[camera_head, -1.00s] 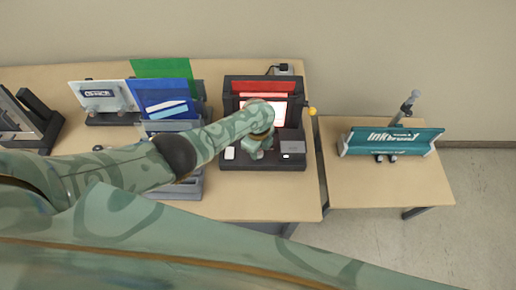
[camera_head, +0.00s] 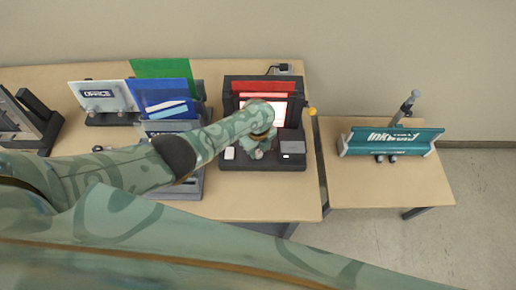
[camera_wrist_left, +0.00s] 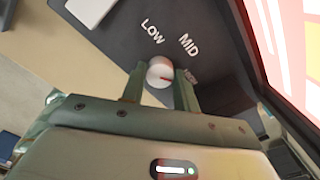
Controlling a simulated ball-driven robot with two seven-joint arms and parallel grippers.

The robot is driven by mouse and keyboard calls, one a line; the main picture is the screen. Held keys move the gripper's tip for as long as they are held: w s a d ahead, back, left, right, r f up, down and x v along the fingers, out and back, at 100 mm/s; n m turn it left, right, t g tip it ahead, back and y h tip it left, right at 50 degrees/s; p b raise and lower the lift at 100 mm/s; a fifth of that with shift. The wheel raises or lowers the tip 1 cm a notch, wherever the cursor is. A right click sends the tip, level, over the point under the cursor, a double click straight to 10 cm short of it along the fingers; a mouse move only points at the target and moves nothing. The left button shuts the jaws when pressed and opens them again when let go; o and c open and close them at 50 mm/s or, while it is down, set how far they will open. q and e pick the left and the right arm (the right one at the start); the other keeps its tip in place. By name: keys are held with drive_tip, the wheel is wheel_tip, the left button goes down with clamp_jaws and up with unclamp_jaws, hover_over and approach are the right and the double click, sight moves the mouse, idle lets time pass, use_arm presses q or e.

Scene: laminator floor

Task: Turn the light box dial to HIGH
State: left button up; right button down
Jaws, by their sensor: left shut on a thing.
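The light box (camera_head: 230,165) is a dark unit with a glowing panel and a red strip, in the middle of the head view. The labels LOW (camera_wrist_left: 152,30) and MID (camera_wrist_left: 189,44) are readable; a third label (camera_wrist_left: 191,76) is mostly hidden by a finger. The red mark points right and slightly down, roughly toward that third label. My left gripper (camera_wrist_left: 160,86) is shut on the dial, one finger on each side. My right gripper is not in view.
A blue board (camera_head: 165,95) and a green sheet (camera_head: 160,67) stand left of the light box. A yellow-orange knob (camera_head: 312,111) sticks out at the box's right. A side table (camera_head: 390,185) holds a teal sign (camera_head: 390,141). The front of the desk (camera_head: 255,205) is clear.

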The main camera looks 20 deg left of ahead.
sight(259, 152)
use_arm(q)
drive_tip(key=o, duration=1)
drive_tip(key=shift+d, duration=0.1)
wheel_tip(259, 152, up, 16)
drive_tip(key=p, duration=0.7)
drive_tip(key=shift+r+p, duration=0.15)
drive_tip(key=shift+p, duration=0.2)
drive_tip(key=shift+s, duration=0.1)
